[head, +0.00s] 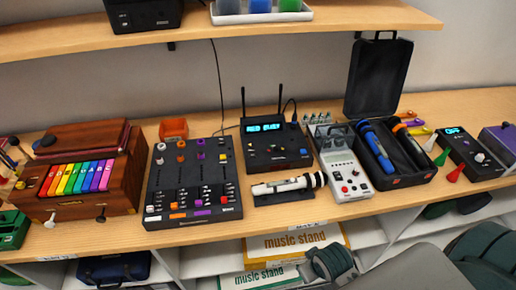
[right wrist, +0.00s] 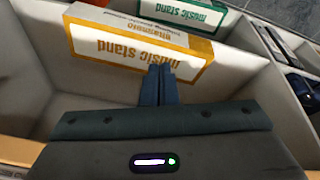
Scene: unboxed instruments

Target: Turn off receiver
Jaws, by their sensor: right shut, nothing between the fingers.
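The receiver (head: 276,146) is a black box with two upright antennas and a lit blue display (head: 264,128), in the middle of the shelf in the head view. Its display text is too small to read surely. Small knobs or buttons sit on its top face, and I cannot tell which is the power control. My right gripper (right wrist: 158,85) is shut and empty in the right wrist view, over the lower shelf with the music stand boxes. It is not touching the receiver. My left gripper is in neither view.
A black mixer (head: 193,180) stands left of the receiver. A white-and-black cylinder (head: 287,184) on a stand lies in front. A grey device (head: 345,172) and an open microphone case (head: 400,160) stand to the right. A yellow music stand box (right wrist: 138,48) lies below.

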